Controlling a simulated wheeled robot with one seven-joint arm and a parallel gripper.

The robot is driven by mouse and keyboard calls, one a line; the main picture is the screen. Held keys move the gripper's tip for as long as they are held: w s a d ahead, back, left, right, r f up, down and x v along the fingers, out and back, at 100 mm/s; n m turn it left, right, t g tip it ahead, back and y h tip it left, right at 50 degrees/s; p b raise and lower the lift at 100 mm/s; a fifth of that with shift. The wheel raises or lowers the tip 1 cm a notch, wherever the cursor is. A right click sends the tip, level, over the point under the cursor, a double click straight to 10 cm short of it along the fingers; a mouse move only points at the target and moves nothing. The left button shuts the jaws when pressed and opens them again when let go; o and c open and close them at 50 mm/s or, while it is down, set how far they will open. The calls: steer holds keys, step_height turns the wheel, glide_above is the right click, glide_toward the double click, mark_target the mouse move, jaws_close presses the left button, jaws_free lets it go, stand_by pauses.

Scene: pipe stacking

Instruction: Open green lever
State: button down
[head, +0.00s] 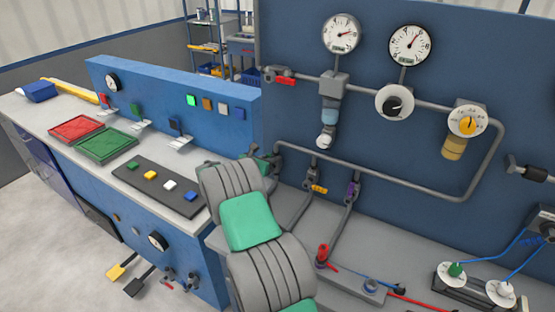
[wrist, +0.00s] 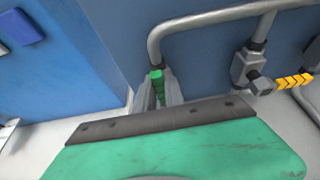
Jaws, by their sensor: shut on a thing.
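The green lever (wrist: 157,88) shows in the wrist view, upright against the blue panel, just below the left end of the grey pipe. My gripper (wrist: 160,98) is around it, with its grey fingers shut on the lever from both sides. The lower part of the lever is hidden between the fingers and behind my wrist. In the head view my grey and green arm reaches to the pipe's left end and hides the gripper and most of the lever there.
Right of the green lever is a valve with a yellow lever (head: 319,189), also in the wrist view (wrist: 293,82). Beyond it is a purple lever (head: 352,190). A grey pipe (head: 400,183) runs along the blue panel (head: 300,120). A blue button console (head: 170,90) stands to the left.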

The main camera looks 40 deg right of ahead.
stand_by(0.4)
steer(key=c, duration=1.6)
jaws_free()
steer(key=shift+a, duration=0.1)
steer(key=shift+o, duration=0.8)
steer(key=b+v, duration=0.1)
steer(key=v, duration=0.6)
steer(key=shift+a+r+b, duration=0.15)
steer(key=shift+a+b, duration=0.15)
steer(key=shift+s, duration=0.15)
